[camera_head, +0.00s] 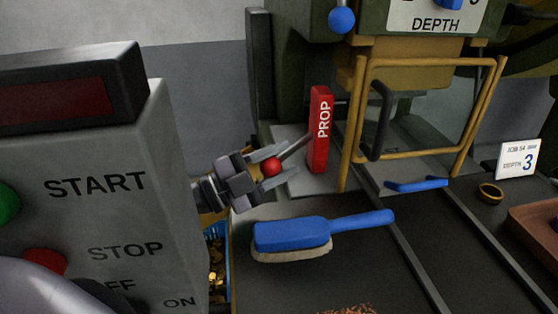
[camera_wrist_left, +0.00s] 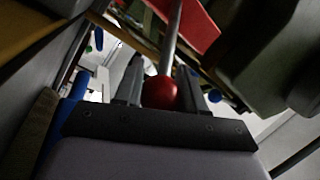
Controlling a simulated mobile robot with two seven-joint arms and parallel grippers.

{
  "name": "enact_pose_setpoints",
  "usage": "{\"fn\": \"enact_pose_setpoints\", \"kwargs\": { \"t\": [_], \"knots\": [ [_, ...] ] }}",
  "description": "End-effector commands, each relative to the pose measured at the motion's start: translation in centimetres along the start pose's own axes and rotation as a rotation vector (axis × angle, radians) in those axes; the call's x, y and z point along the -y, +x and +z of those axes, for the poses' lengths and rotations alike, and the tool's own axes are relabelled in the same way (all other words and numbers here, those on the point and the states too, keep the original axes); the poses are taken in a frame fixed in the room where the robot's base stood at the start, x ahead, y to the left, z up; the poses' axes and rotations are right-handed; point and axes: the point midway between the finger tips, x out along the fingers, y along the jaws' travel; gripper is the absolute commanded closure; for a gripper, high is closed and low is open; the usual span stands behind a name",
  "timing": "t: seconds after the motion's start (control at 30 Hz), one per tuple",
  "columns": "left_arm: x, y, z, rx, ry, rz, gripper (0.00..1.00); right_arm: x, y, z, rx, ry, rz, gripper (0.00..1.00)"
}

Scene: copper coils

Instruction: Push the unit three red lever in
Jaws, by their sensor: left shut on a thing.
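The red lever is a grey rod ending in a red ball knob (camera_head: 271,167). It stands low in front of the green machine, left of the red PROP bar (camera_head: 320,130). My left gripper (camera_head: 273,170) is shut on the knob, with one finger on each side of it. In the left wrist view the red knob (camera_wrist_left: 160,92) sits between the two fingers, and its rod runs up and away. No unit number shows by the lever. My right gripper is not seen in either view.
A control box with START and STOP buttons (camera_head: 95,185) stands close at the left. A blue brush (camera_head: 290,234) lies on the dark bench. A yellow guard frame (camera_head: 350,120) and a DEPTH 3 card (camera_head: 518,160) are farther right. A blue bin (camera_head: 217,262) is below the gripper.

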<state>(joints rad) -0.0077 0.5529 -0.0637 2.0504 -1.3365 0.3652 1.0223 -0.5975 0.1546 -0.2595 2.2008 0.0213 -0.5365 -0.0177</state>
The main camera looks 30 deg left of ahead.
Motion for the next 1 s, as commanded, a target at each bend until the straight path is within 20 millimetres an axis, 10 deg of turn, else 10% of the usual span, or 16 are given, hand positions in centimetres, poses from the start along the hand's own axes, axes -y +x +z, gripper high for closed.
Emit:
{"fn": "enact_pose_setpoints", "kwargs": {
  "t": [0.87, 0.9, 1.0],
  "knots": [
    [-1.6, 5.2, -0.6, -0.001, 0.001, -0.003, 1.00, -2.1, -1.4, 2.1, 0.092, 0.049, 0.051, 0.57],
    [-1.6, 5.2, -0.6, -0.001, 0.001, -0.004, 0.47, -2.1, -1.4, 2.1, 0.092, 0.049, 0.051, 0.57],
    [-1.6, 5.2, -0.6, -0.001, 0.001, -0.003, 0.35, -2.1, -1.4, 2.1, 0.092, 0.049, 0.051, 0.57]
  ]
}}
